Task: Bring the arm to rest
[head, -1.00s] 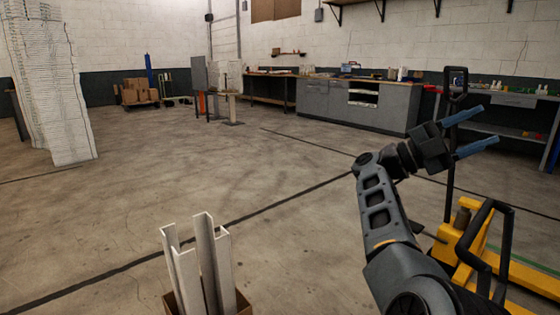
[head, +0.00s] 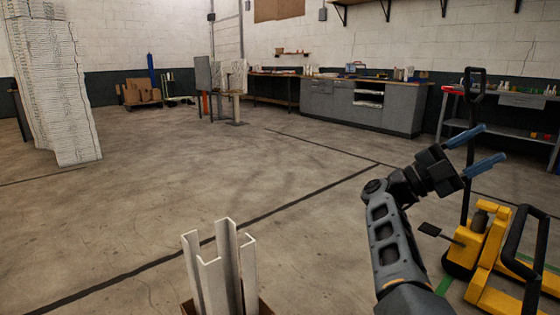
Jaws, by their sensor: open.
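My gripper (head: 487,150) is at the right of the head view, at the end of my raised, bent arm. Its two blue fingers are spread apart and point to the right. Nothing is between them. The gripper is in the air in front of the yellow pallet jack's upright handle and touches nothing that I can see.
A yellow pallet jack (head: 486,262) with black handles stands close on the right. White channel profiles (head: 222,270) stand upright in a box at the bottom. Grey cabinets (head: 366,104) and a workbench (head: 497,126) line the back wall. The middle floor is open.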

